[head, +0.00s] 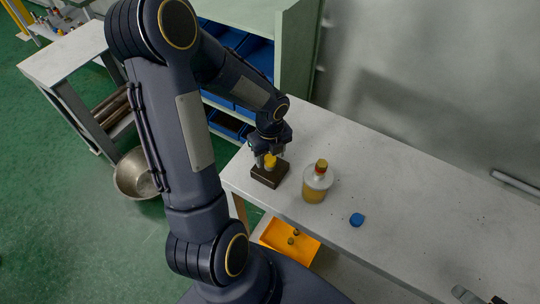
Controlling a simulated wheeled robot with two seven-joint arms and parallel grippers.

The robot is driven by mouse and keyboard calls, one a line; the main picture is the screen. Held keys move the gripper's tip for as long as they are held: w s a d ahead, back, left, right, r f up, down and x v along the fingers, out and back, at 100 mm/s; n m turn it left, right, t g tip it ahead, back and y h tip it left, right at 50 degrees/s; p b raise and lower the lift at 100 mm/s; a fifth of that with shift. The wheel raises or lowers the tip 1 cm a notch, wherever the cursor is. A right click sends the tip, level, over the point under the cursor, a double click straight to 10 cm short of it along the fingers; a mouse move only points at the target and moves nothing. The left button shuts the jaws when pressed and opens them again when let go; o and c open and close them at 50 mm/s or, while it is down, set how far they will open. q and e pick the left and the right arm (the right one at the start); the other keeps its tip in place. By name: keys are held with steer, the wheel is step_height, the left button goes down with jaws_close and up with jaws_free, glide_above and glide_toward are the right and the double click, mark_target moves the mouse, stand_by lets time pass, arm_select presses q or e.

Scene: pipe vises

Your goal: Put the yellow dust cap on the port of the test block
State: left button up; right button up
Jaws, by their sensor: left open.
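The test block (266,178) is a small dark brown block on the near left end of the grey table. The yellow dust cap (270,161) shows at the top of the block, directly below my left gripper. The port itself is hidden, so I cannot tell whether the cap is fully seated on it. My left gripper (269,156) is open, pointing down over the block, with its fingers around or just beside the cap. My right gripper is not in view.
A bottle with amber liquid and a red-brown cap (317,184) stands close to the right of the block. A blue cap (357,219) lies farther right. A metal object (466,294) lies at the bottom right. The table's right part is mostly clear. An orange tray (283,249) sits below the table edge.

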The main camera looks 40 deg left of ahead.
mark_target(270, 158)
arm_select(q)
step_height(270, 158, up, 7)
steer(key=shift+f, duration=0.1)
stand_by(0.7)
